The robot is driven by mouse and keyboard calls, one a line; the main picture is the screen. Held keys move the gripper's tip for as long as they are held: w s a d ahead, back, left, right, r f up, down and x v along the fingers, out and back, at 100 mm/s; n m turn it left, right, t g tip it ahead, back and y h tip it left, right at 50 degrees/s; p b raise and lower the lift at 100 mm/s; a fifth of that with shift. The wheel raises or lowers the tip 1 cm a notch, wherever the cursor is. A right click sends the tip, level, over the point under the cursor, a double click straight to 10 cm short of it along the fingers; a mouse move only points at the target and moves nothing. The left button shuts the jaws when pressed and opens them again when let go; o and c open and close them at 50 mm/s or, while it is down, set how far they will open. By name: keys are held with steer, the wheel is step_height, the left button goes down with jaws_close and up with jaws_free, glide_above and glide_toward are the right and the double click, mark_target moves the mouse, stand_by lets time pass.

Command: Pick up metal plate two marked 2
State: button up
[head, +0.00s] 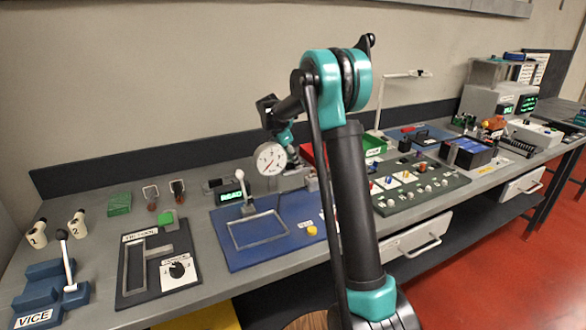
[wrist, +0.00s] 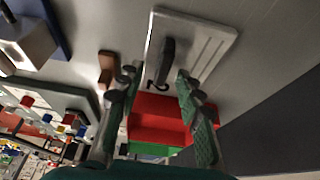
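In the wrist view, a pale metal plate (wrist: 207,44) with light grooves lies on the grey bench top. A dark upright handle (wrist: 167,60) stands at its near left part, and a black 2 shows just below the handle. My gripper (wrist: 158,78) is open, its two green-grey fingers apart. The handle appears in the gap between the fingertips, at or just beyond them; I cannot tell whether they touch it. In the head view my arm reaches over the bench, and the plate cannot be made out behind the arm and dial gauge.
A red bin (wrist: 160,122) and a green bin lie close below the fingers in the wrist view. A brown-handled item (wrist: 106,68) is left of the plate. In the head view, a dial gauge (head: 270,158) and blue mat (head: 240,258) stand near the arm.

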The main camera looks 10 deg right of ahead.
steer(key=shift+d+f, duration=0.1)
steer(key=shift+f, duration=0.15)
jaws_close()
steer(key=shift+r, duration=0.15)
stand_by(0.4)
